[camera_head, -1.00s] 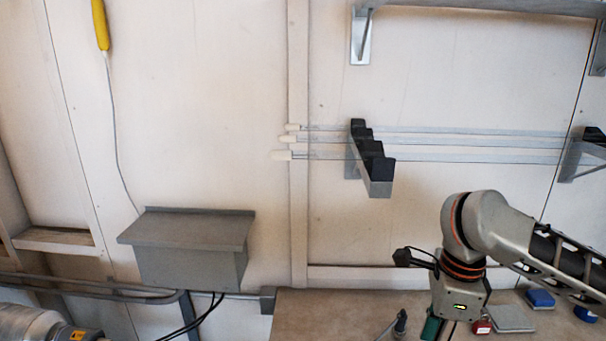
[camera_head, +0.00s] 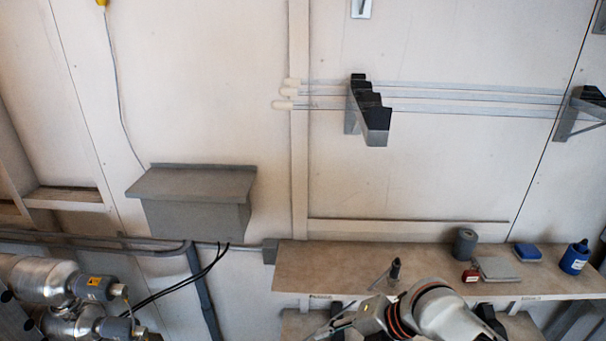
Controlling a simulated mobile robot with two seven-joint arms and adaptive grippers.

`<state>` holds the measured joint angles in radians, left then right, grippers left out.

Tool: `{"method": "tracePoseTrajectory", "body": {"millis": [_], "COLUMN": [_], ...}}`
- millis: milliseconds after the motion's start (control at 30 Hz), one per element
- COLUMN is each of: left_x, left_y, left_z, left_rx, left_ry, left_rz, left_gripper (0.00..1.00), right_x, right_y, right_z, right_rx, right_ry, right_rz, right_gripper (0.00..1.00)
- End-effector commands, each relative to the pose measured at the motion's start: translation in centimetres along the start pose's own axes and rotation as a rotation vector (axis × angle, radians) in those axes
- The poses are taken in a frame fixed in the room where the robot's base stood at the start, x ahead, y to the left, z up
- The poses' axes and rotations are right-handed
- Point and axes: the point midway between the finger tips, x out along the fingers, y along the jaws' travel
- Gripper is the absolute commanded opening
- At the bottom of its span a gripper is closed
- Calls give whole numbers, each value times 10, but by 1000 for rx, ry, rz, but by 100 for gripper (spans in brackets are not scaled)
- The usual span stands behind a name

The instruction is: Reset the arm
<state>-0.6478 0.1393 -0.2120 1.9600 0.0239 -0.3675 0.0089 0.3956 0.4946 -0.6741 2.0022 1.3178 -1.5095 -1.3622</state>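My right arm (camera_head: 430,310) comes in at the bottom right, in front of the bench. Its grey and dark wrist links, with orange rings, show at the bottom edge. My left arm and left gripper do not show.
The wooden bench (camera_head: 340,262) holds a dark upright tool (camera_head: 395,272), grey roll (camera_head: 465,243), red box (camera_head: 470,275), grey pad (camera_head: 498,268), blue box (camera_head: 528,252) and blue bottle (camera_head: 575,258). Metal piping (camera_head: 40,280) stands at left; a wall rack (camera_head: 370,115) holds long tubes.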

Motion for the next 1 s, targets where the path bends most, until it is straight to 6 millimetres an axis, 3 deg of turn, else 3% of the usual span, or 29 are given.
{"method": "tracePoseTrajectory", "body": {"millis": [100,267,467,600,800,1000], "left_x": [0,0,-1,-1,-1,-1], "left_y": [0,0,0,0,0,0], "left_z": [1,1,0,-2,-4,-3], "left_rx": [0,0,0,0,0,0], "left_ry": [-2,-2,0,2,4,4], "left_rz": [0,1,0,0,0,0], "left_gripper": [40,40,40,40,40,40], "right_x": [26,46,54,48,32,22], "right_y": [-15,-46,-109,-164,-228,-251], "right_z": [-4,0,0,-12,-35,-48], "right_rx": [339,778,1269,1558,1816,1900], "right_ry": [-49,-127,-225,-292,-356,-374], "right_rz": [99,238,420,551,699,758], "right_gripper": [32,32,32,32,32,32]}}
